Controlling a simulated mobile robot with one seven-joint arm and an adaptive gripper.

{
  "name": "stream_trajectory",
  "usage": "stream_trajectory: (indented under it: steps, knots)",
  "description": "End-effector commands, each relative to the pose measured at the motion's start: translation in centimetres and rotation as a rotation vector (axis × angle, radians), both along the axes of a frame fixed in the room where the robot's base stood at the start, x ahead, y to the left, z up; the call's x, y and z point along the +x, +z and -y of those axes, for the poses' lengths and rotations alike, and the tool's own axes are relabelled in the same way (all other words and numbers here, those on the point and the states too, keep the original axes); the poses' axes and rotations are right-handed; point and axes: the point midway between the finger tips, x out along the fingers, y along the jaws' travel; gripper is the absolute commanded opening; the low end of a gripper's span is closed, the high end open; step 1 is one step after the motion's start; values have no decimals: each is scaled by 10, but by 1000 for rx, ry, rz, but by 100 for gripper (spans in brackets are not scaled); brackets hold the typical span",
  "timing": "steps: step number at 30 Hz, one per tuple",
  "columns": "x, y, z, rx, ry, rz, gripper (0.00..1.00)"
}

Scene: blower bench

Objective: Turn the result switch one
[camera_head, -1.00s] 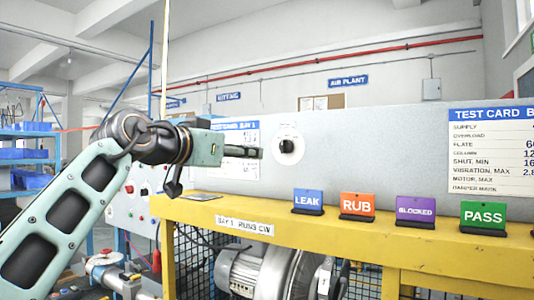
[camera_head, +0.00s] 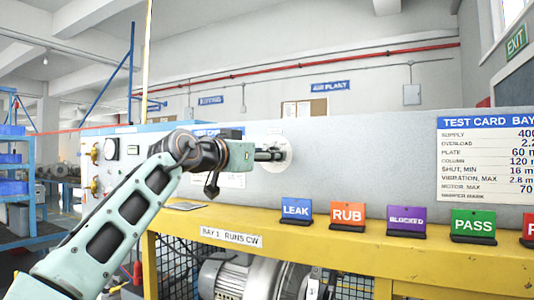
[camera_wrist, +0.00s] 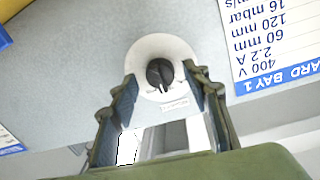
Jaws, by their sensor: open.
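The result switch is a black rotary knob (camera_wrist: 160,74) on a round white plate on the grey panel. In the wrist view it sits between and just beyond the fingertips of my gripper (camera_wrist: 160,80). The fingers are open, one on each side, and I see no clear contact. A small label lies under the knob in that view. In the head view my gripper (camera_head: 282,155) is at the white plate (camera_head: 277,150) and hides most of the knob.
The yellow bench (camera_head: 340,250) runs below the panel. On it stand the LEAK (camera_head: 296,209), RUB (camera_head: 347,214), BLOCKED (camera_head: 406,219) and PASS (camera_head: 473,223) signs. A test card (camera_head: 487,158) is on the panel at right. A motor (camera_head: 240,278) sits below the bench.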

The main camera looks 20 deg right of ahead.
Motion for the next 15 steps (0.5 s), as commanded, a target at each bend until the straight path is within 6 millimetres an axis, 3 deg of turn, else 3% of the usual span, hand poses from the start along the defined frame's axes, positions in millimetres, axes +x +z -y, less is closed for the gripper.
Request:
stream_trajectory:
  steps: [11,15]
  knots:
    - [3,0,5,0,1,0,43]
    - [3,0,5,0,1,0,28]
